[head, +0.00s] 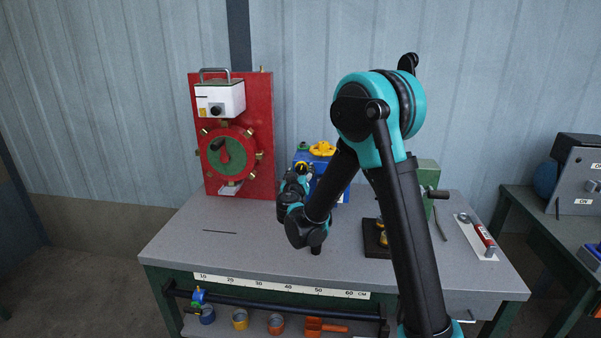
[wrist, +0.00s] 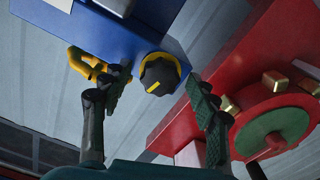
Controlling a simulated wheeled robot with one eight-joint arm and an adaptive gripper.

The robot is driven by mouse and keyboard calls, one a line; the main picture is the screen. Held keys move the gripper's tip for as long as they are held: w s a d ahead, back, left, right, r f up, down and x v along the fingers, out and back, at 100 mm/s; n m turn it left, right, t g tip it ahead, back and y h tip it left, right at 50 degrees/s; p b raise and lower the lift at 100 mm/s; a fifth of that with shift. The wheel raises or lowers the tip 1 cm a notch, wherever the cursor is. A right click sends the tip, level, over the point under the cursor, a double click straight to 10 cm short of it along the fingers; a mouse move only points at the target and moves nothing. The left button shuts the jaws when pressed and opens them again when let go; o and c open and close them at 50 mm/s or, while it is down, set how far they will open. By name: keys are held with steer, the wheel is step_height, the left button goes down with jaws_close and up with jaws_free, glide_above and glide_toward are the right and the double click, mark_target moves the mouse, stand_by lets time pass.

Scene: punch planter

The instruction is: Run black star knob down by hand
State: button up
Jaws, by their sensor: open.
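A black lobed knob (wrist: 160,76) with a yellow stripe and a yellow ring behind it sits on the face of the blue box (wrist: 118,32) in the wrist view. My gripper (wrist: 163,88) is open. Its two dark finger pads stand on the left and right of the knob, with visible gaps on both sides in the picture. I cannot tell how deep the knob is between them. In the head view, my gripper (head: 296,180) is at the left front of the blue box (head: 337,166) and hides much of its face.
A yellow handwheel (head: 322,148) tops the blue box; its yellow rim also shows by the left finger (wrist: 83,66). Left stands a red panel (head: 262,120) with a round red housing, close to the right finger. The grey bench (head: 190,245) is clear at front left.

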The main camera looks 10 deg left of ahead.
steer(key=s, duration=1.2)
steer(key=shift+a, duration=0.2)
steer(key=s, duration=1.2)
steer(key=shift+a, duration=0.2)
